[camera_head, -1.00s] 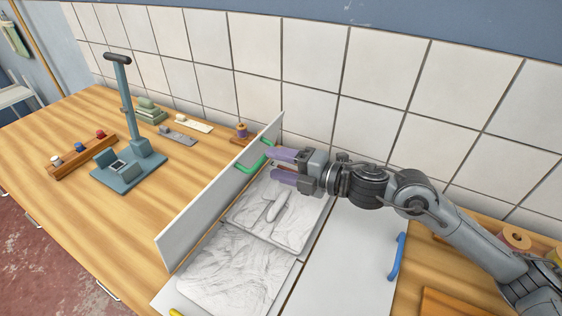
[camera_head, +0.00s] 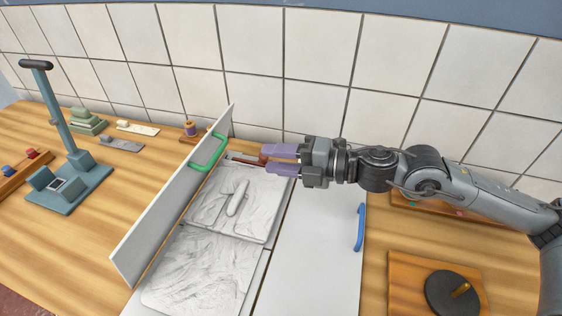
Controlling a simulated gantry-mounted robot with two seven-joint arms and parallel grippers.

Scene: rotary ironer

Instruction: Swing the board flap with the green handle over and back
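The white board flap (camera_head: 165,216) stands on edge, near upright, along the left side of the ironing board. Its green handle (camera_head: 203,169) sits on the face toward my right gripper, near the far end. My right gripper (camera_head: 268,160) is to the right of the handle, apart from it, above the far end of the board. Its two purple fingers are parted, with a gap between them. A small dark red piece (camera_head: 245,159) shows by the fingertips; I cannot tell whether they touch it. My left gripper is not in view.
Crumpled white cloth (camera_head: 205,265) lies beside the flap. A white panel with a blue handle (camera_head: 360,228) lies flat to the right. A wooden block with a dark disc (camera_head: 453,293) is at lower right.

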